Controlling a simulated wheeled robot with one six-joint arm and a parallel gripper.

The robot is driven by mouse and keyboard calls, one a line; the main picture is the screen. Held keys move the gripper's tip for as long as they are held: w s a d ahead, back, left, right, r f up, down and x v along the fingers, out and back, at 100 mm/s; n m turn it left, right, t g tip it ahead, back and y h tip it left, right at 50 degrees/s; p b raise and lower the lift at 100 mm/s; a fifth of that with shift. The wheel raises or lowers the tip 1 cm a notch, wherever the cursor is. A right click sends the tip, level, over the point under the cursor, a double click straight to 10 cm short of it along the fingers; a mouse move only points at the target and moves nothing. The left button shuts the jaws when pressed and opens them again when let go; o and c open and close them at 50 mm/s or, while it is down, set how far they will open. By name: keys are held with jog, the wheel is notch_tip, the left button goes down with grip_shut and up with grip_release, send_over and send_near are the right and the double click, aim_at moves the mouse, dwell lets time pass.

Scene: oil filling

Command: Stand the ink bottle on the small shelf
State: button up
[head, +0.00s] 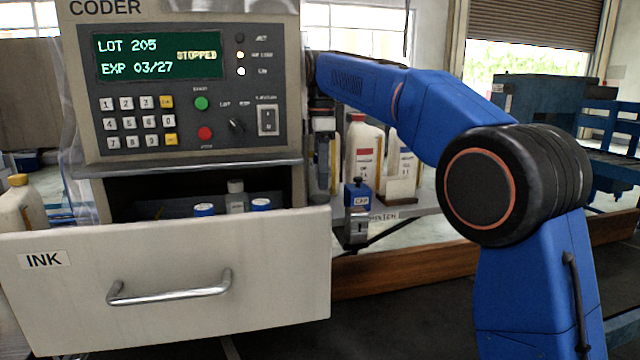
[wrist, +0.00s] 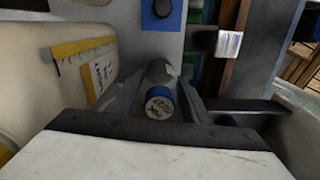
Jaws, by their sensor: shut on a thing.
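The ink bottle (wrist: 158,103) is between the jaws of my gripper (wrist: 162,112) in the wrist view, its round blue cap facing the camera. My gripper is shut on it. In the head view my gripper (head: 323,165) hangs down just right of the coder, and I cannot make out the held bottle there. A narrow grey shelf (head: 408,211) with a label on its front edge juts out to the right of the gripper. I cannot tell whether the bottle touches any surface.
The open drawer (head: 170,285) marked INK holds bottles with blue caps (head: 204,209). The coder (head: 185,85) stands above it. White jugs (head: 365,150) stand behind.

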jog(key=shift+w+a+f, duration=0.1)
jog(key=shift+a+f, duration=0.05)
jog(key=shift+f, duration=1.15)
jog(key=shift+f, duration=0.15)
jog(key=o, duration=1)
jog(key=shift+o, duration=0.2)
notch_tip(320, 180, up, 11)
jog(key=shift+r, duration=0.6)
